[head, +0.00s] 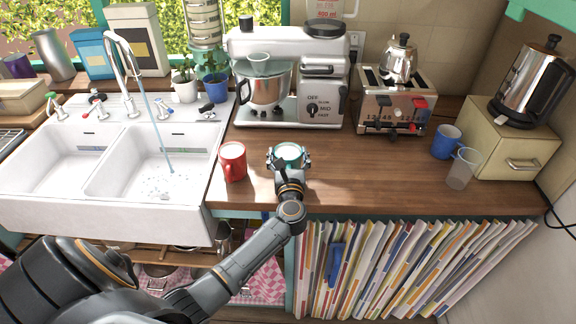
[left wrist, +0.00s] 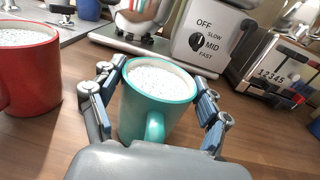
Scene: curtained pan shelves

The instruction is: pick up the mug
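A teal mug (head: 289,153) with pale speckled contents stands upright on the wooden counter. It fills the middle of the left wrist view (left wrist: 158,98), its handle facing my wrist. My left gripper (head: 289,160) is at the mug, with one finger on each side of it. In the left wrist view the gripper (left wrist: 160,100) looks open around the mug, with slim gaps at the sides; firm contact does not show. A red mug (head: 232,162) stands just left of it, and a blue mug (head: 446,141) stands farther right. My right gripper is not in view.
A stand mixer (head: 290,75) is behind the teal mug, with a toaster (head: 395,103) to its right. A clear cup (head: 462,168) stands near the blue mug. A white double sink (head: 110,165) with running water is at left. The counter (head: 370,185) right of the mug is clear.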

